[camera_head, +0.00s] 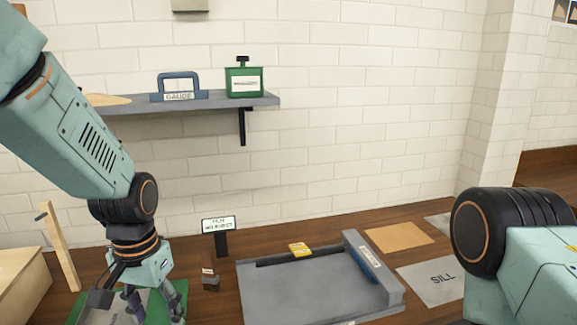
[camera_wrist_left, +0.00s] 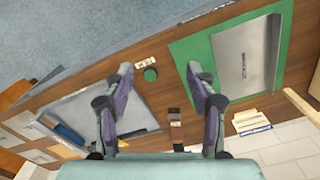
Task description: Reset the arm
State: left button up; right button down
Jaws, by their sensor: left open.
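My left arm comes in from the left in the head view, bent downward.
A small sign (camera_head: 219,224) stands behind. A wall shelf (camera_head: 220,103) holds a blue gauge (camera_head: 179,87) and green container (camera_head: 244,82).

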pick_arm(q)
jog(key=w+f+t, duration=0.4)
jog(key=s+a+f+n+b, duration=0.1)
jog(key=s+f+b, duration=0.4)
jog(key=f, duration=0.7)
jog(key=s+f+g+b, duration=0.2)
jog(key=s+f+b, duration=0.1)
jog(key=s+f, duration=0.7)
jog(key=s+f+n+g+b, duration=0.1)
jog(key=s+f+b, duration=0.2)
jog(key=s+f, duration=0.7)
jog(key=s, duration=0.5)
jog(key=shift+s+f+g, duration=0.3)
jog(key=shift+f+g, duration=0.1)
pick_arm(e)
notch_tip(320, 180, down, 11)
jog(key=shift+a, duration=0.2)
jog(key=shift+f, duration=0.1)
pick_arm(q)
jog(key=shift+s+a, duration=0.1)
pick_arm(e)
jog(key=shift+s, duration=0.2)
